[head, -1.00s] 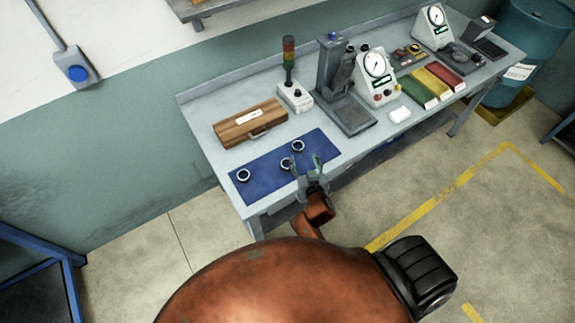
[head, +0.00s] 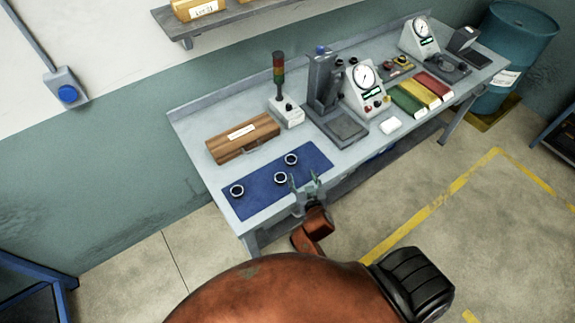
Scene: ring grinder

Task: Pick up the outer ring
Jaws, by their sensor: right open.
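Several small metal rings lie on the blue mat (head: 262,196) at the left front of the workbench. One ring (head: 237,190) is at the mat's left, one ring (head: 291,159) toward its back, and one ring (head: 280,178) near the middle. They look alike at this size, so I cannot tell which is the outer ring. My right gripper (head: 304,182) is open and empty at the mat's front right edge, with its fingers pointing toward the back. It is just right of the middle ring and apart from it. My left gripper is not in view.
A wooden case (head: 243,139) lies behind the mat. A signal light (head: 283,95), a press-like stand (head: 332,100) and a dial gauge (head: 364,80) stand to the right. Coloured bins (head: 421,92) sit farther right. A shelf (head: 240,14) hangs above.

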